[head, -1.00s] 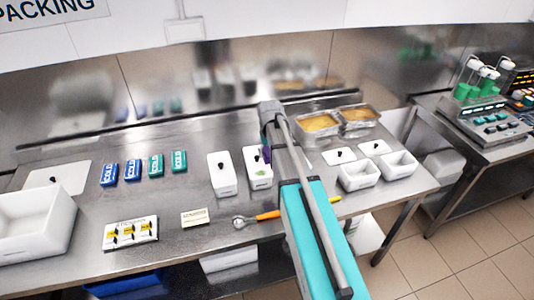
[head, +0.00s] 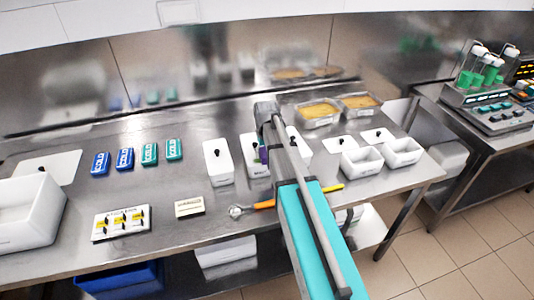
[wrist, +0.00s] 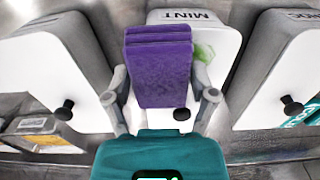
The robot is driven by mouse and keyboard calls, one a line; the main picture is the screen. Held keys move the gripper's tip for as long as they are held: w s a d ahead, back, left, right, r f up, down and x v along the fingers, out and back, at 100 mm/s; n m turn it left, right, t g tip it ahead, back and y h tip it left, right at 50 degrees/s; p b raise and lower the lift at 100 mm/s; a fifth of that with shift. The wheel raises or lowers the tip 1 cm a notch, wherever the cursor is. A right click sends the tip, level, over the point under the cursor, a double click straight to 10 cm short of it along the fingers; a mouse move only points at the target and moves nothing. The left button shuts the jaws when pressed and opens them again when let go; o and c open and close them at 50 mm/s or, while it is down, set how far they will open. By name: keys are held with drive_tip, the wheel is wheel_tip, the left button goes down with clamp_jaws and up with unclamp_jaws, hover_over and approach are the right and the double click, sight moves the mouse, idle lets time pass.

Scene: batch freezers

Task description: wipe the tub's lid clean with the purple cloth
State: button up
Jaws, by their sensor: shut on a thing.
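The purple cloth (wrist: 158,65) is a folded, layered pad; in the head view only a sliver of it (head: 263,155) shows beside my arm. My gripper (wrist: 160,97) is shut on it, one finger at each side. The cloth is over the white lid of the tub marked MINT (wrist: 185,17). A green smear (wrist: 203,51) shows on the lid, just right of the cloth and partly covered by it. The lid's black knob (wrist: 181,114) is near the cloth's lower edge. I cannot tell whether the cloth touches the lid. In the head view my arm hides much of this tub (head: 250,145).
Similar white knobbed tubs stand close on the left (head: 218,162) and right (head: 299,146). An orange-handled scoop (head: 238,211) lies in front. Metal pans (head: 320,113) and small open white tubs (head: 362,163) are to the right. Blue and teal packs (head: 125,159) lie left.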

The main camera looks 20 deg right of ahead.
sight(250, 162)
drive_tip(key=shift+w+a+r, duration=0.1)
drive_tip(key=shift+w+a, duration=0.05)
drive_tip(key=shift+a, duration=2.95)
drive_tip(key=shift+d, duration=3.15)
drive_tip(key=shift+d+r, duration=0.15)
drive_tip(key=shift+d, duration=0.2)
drive_tip(key=r+p, duration=0.7)
drive_tip(key=shift+s+r, duration=0.1)
drive_tip(key=shift+s, duration=0.1)
drive_tip(key=shift+f, duration=0.3)
drive_tip(key=shift+a+f+b, duration=0.1)
drive_tip(key=shift+f+b, duration=2.7)
drive_tip(key=shift+f+b, duration=1)
drive_tip(key=shift+a, duration=0.15)
